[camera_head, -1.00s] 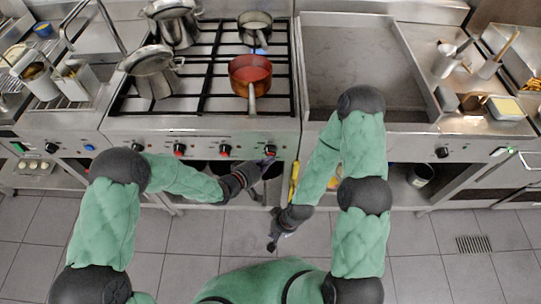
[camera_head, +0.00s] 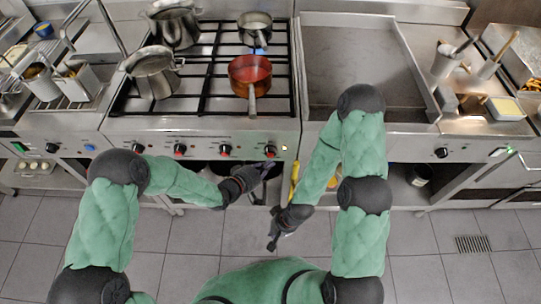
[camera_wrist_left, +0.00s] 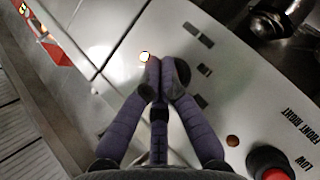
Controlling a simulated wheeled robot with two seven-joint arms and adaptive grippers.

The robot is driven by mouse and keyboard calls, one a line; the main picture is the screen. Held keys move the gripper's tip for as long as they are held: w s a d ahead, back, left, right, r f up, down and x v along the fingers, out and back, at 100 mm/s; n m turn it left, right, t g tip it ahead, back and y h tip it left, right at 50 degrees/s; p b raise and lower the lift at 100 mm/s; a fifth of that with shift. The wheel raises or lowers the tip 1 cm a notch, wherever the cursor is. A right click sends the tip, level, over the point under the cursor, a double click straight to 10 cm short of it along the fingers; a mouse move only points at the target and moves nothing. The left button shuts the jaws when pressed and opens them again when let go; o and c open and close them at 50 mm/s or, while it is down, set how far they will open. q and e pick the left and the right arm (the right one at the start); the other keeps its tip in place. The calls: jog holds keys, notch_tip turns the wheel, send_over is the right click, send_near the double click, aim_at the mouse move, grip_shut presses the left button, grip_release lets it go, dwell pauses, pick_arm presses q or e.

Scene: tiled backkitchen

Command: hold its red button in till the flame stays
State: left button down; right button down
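The stove front (camera_head: 215,140) carries several black knobs with red parts. The front-right knob (camera_head: 270,151) also shows in the left wrist view (camera_wrist_left: 268,163), beside a "LOW FRONT RIGHT" label. A small reddish button (camera_wrist_left: 232,140) sits near it on the panel. A small round light (camera_wrist_left: 145,57) glows by my left fingertips. My left gripper (camera_head: 268,169) is below the front-right knob; its fingers (camera_wrist_left: 162,66) are shut together with nothing visible between them. My right gripper (camera_head: 273,240) hangs lower over the floor, its finger state unclear.
A copper pan (camera_head: 250,72) with red contents stands on the front-right burner, its handle toward me. Steel pots (camera_head: 154,75) stand on the left burners and a small saucepan (camera_head: 255,27) at the back right. A yellow object (camera_head: 295,174) is by the stove's right edge.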

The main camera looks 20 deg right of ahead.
pick_arm(q)
jog(key=s, duration=0.2)
jog(key=s+a+p, duration=0.1)
jog(key=s, duration=0.1)
jog(key=shift+s+a, duration=0.2)
jog(key=shift+s, duration=0.2)
dwell(0.5)
jog(key=a+f+y, duration=0.4)
jog(key=a+f, duration=0.2)
jog(key=a, duration=0.1)
jog(key=s+a+f+g+y, duration=0.2)
jog(key=s+a+f+g, duration=0.1)
jog(key=s+a, duration=0.4)
jog(key=s+a+f+g+y, duration=0.2)
jog(key=s+a+f+g, duration=0.2)
jog(key=s+a, duration=0.3)
jog(key=shift+s+a+f, duration=0.15)
jog(key=shift+s+f, duration=0.1)
jog(key=shift+f, duration=0.25)
